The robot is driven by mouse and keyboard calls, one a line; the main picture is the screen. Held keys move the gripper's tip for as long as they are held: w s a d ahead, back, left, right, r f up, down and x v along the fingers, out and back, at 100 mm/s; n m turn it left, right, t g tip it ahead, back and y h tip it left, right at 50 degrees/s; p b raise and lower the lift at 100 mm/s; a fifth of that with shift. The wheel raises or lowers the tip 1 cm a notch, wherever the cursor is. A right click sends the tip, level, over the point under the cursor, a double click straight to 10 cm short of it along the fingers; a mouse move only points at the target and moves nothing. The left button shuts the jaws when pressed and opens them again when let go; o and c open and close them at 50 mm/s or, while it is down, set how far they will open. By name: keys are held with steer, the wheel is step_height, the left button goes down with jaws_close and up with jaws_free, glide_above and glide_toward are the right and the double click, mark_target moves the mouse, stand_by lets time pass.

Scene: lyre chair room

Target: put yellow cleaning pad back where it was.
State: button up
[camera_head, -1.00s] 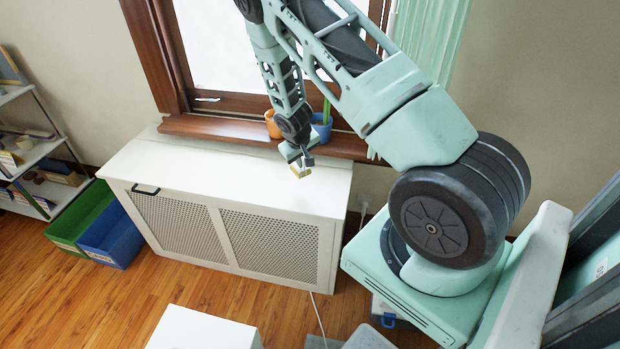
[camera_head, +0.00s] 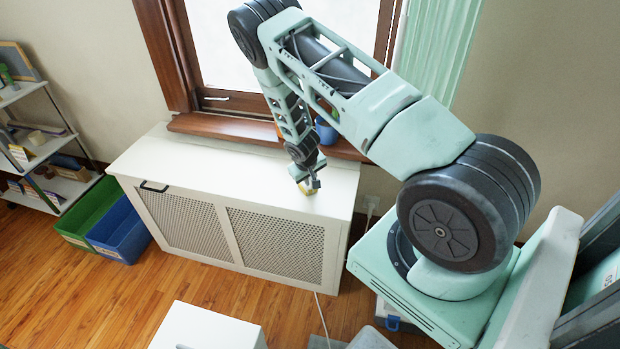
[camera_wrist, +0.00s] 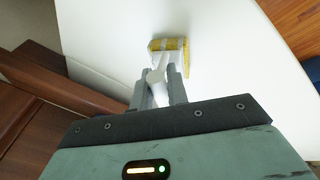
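The yellow cleaning pad (camera_wrist: 181,45) shows in the wrist view just beyond my fingertips, with a pale grey-white part running back between the fingers. My gripper (camera_wrist: 158,72) has a finger on each side of that pale part and appears shut on it. In the head view my gripper (camera_head: 307,183) points down over the right end of the white cabinet top (camera_head: 230,175). The yellow pad (camera_head: 305,188) is a small patch at the gripper's tip, at or just above the cabinet top; contact is hard to tell.
A blue pot (camera_head: 326,131) stands on the brown window sill (camera_head: 225,126) behind my arm, beside a mostly hidden orange pot. Green (camera_head: 92,212) and blue (camera_head: 120,235) bins stand left of the cabinet, near a shelf (camera_head: 45,150). Most of the cabinet top is clear.

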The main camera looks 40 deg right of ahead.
steer(key=o, duration=0.4)
steer(key=shift+c, duration=0.2)
steer(key=shift+r, duration=0.1)
steer(key=v, duration=1.1)
steer(key=s+a+r+n+y, duration=0.2)
steer(key=a+r, duration=0.4)
steer(key=a, duration=0.5)
steer(key=s+a+r+n+y, duration=0.1)
steer(key=s+a+r+y, duration=0.15)
steer(key=a+r, duration=0.7)
steer(key=s+a+r+n+g, duration=0.1)
steer(key=s+a+r+n, duration=0.2)
steer(key=s+a, duration=0.4)
steer(key=s+a+r+n+g, duration=0.1)
steer(key=s+a+r+n, duration=0.3)
steer(key=s+a, duration=0.4)
steer(key=s+r, duration=0.1)
steer(key=s, duration=0.6)
steer(key=shift+r, duration=0.35)
